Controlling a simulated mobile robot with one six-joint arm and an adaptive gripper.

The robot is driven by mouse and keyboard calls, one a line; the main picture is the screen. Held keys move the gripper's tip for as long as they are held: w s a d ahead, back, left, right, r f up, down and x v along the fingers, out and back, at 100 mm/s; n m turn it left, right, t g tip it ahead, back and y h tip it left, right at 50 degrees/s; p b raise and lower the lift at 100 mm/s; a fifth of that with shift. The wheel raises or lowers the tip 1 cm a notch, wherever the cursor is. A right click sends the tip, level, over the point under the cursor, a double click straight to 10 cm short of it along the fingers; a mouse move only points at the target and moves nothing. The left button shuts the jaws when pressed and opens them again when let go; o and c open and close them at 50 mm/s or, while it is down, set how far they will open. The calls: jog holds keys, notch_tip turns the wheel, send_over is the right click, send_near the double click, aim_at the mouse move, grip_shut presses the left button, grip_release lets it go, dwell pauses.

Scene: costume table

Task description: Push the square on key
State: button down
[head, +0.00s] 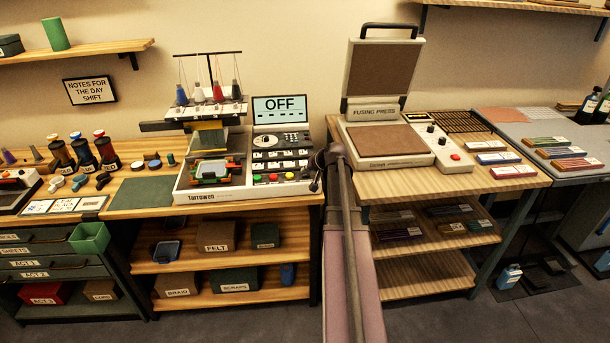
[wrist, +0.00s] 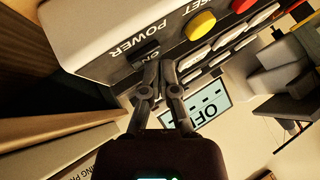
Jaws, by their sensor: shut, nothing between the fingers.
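The embroidery machine's control panel (head: 281,160) stands on the wooden table, left of centre in the head view. Its screen (head: 280,104) reads OFF; the screen also shows in the wrist view (wrist: 207,107). In the head view my gripper (head: 319,173) is small and dark at the panel's right end.
A yellow button (wrist: 201,25) and a red button (wrist: 238,4) lie along the panel beside the key, with rows of pale keys next to them. The fusing press (head: 385,143) stands close on the right of my arm. The embroidery hoop (head: 212,171) is left of the panel.

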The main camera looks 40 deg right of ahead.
jog(key=shift+r, duration=0.1)
dwell(0.3)
jog(key=shift+r+p, duration=0.75)
jog(key=shift+p, duration=0.15)
jog(key=shift+r, duration=0.15)
notch_tip(320, 180, up, 6)
jog(key=p, duration=0.6)
